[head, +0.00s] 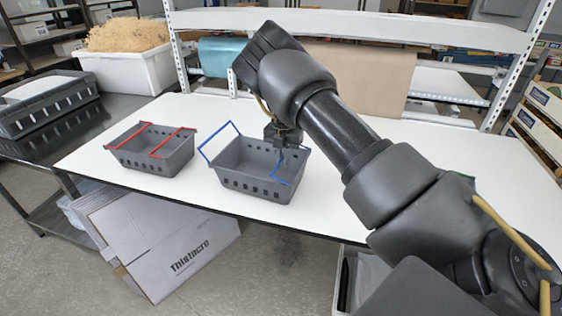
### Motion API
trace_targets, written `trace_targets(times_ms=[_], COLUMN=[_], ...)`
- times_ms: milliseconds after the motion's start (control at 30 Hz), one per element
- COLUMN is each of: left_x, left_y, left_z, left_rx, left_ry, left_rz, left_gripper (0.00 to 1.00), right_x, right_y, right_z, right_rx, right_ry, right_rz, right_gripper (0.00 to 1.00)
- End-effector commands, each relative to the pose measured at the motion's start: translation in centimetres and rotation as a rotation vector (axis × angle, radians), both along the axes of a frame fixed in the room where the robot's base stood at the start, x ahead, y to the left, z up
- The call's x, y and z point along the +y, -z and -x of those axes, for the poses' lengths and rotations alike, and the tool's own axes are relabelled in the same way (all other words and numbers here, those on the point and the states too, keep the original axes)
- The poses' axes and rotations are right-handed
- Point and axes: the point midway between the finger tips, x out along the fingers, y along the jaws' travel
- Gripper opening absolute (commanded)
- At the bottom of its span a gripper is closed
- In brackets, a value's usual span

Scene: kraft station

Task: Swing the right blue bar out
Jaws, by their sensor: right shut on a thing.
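A grey basket (240,183) with blue bars stands on the white table. Its left blue bar (203,158) is swung out past the left rim. Its right blue bar (275,178) lies inward over the basket's right part. My right gripper (281,148) is above the basket's right half, pointing down. It is shut on the right blue bar; its fingertips are small and dark, so the exact contact is hard to see. My left gripper is not in view.
A second grey basket (150,166) with red bars lying across its top stands to the left on the white table (100,153). A shelf frame with paper rolls (365,70) rises behind. The front table edge is clear.

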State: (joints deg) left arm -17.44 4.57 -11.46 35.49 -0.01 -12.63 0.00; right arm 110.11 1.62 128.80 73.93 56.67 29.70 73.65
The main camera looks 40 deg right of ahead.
Motion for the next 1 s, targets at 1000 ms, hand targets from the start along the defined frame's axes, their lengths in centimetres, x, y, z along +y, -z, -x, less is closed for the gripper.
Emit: trace_targets(times_ms=[1000], left_x=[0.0], left_y=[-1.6], left_z=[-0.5], left_rx=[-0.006], left_ry=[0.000], left_rz=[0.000], left_gripper=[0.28], right_x=[-0.4], right_y=[-2.0], right_z=[0.8], right_rx=[-0.001], right_ry=[0.000], right_rz=[0.000], right_gripper=[0.04])
